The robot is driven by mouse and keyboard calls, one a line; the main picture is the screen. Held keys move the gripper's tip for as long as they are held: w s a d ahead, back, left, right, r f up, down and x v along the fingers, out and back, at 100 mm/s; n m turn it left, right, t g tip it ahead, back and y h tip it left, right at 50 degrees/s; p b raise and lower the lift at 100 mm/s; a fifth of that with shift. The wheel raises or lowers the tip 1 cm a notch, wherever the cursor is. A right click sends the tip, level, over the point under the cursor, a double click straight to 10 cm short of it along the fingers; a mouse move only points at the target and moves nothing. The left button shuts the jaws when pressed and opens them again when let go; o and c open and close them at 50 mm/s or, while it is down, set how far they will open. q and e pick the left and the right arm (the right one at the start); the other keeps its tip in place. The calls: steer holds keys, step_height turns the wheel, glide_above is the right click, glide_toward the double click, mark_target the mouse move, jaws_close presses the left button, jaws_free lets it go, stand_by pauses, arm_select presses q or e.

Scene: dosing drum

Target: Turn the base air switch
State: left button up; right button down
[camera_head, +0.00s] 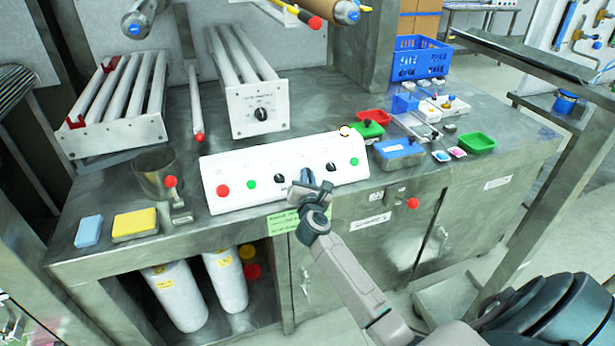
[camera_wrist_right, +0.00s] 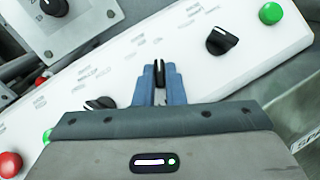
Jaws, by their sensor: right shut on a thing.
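The white sloped control panel (camera_head: 285,170) stands on the steel bench and carries a row of buttons and black rotary switches. My right gripper (camera_head: 308,182) reaches the middle of the panel and covers the switch there. In the right wrist view its blue fingers (camera_wrist_right: 158,82) are shut on a black switch knob (camera_wrist_right: 159,70). Other black knobs stand on either side, one to the left (camera_head: 279,178) and one to the right (camera_head: 331,167). The panel's lettering is too blurred to tell which switch is the base air one. My left gripper is not in view.
A red button (camera_head: 223,191) and green buttons (camera_head: 251,184) (camera_head: 354,161) sit on the panel. A metal cup (camera_head: 157,176) and a yellow sponge (camera_head: 135,223) are to its left. A blue box (camera_head: 399,149) and small trays stand to its right. A white knob box (camera_head: 256,108) is behind.

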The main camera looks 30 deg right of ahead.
steer(key=n, duration=0.1)
steer(key=n+t+y+p, duration=0.1)
steer(key=n, duration=0.1)
steer(key=shift+s+d+y, duration=0.1)
steer(key=shift+d+y, duration=0.1)
steer(key=shift+y, duration=0.1)
steer(key=n+y+p, duration=0.1)
steer(key=n, duration=0.1)
steer(key=n+t+y+p, duration=0.1)
steer(key=n+y, duration=0.1)
steer(key=n, duration=0.1)
steer(key=shift+d+y, duration=0.15)
steer(key=shift+y, duration=0.15)
steer(key=shift+d+f+n+t+y+p, duration=0.1)
steer(key=shift+n+t+y+p, duration=0.3)
steer(key=shift+n+y, duration=1.1)
steer(key=shift+n, duration=1.1)
steer(key=shift+d+n+g+y+p, duration=0.15)
steer(key=shift+n+g+y+p, duration=0.3)
steer(key=shift+n+y, duration=0.8)
steer(key=c, duration=1.5)
jaws_free()
